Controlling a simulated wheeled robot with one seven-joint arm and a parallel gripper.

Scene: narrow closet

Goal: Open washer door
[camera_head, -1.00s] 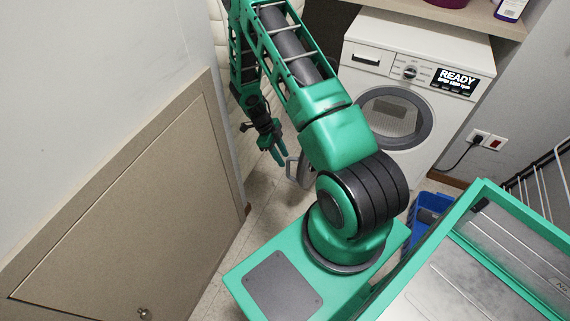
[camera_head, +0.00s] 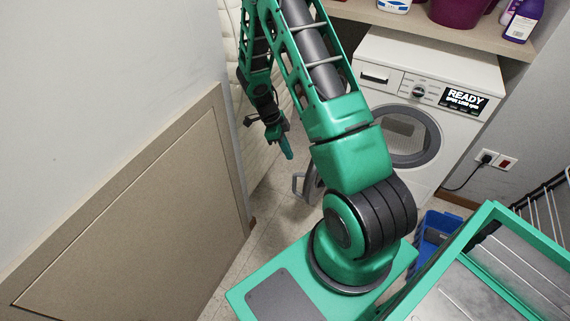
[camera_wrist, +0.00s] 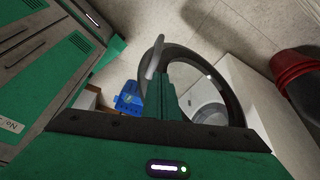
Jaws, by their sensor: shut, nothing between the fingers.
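The white washer (camera_head: 440,70) stands at the back, its display reading READY. Its round port with a grey rim (camera_head: 437,135) faces me. The washer door stands swung out from the body; its grey handle (camera_head: 297,184) shows left of my arm, and the rest is mostly hidden behind the arm. In the wrist view the door's dark ring (camera_wrist: 238,98) and pale handle (camera_wrist: 155,57) show beyond my fingers. My gripper (camera_head: 289,154) is shut and empty, just above the handle in the head view. In the wrist view the fingers (camera_wrist: 162,80) overlap the handle; contact is unclear.
A shelf (camera_head: 420,28) with a purple tub (camera_head: 460,10) and bottles is above the washer. A blue basket (camera_head: 434,232) sits on the floor at right. A beige panel (camera_head: 140,215) and quilted wall surface (camera_head: 258,150) border the left. Narrow floor lies between.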

